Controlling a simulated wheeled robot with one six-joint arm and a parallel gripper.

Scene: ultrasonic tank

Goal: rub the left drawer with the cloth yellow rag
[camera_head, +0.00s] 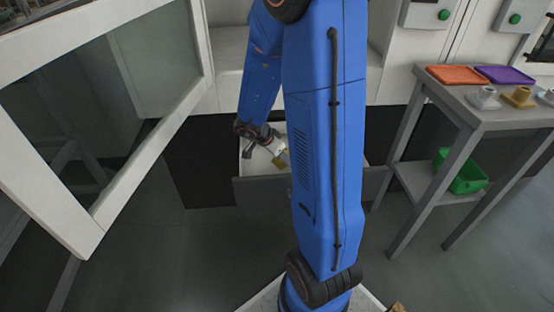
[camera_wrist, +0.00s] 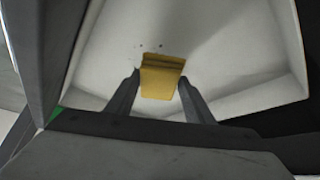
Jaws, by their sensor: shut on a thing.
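The left drawer (camera_head: 262,191) is pulled open under the white cabinet, with a dark front and a white inside; my arm covers its middle. In the wrist view its white inside (camera_wrist: 230,60) fills most of the picture, with a few small dark specks (camera_wrist: 160,46) just beyond the rag. My gripper (camera_head: 279,154) reaches down into the drawer. In the wrist view my gripper (camera_wrist: 160,80) is shut on the yellow rag (camera_wrist: 162,84), one finger on each side. Whether the rag touches the drawer floor I cannot tell.
An open glass-paned door (camera_head: 130,90) with a white frame stands at the left. Floor between is clear.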

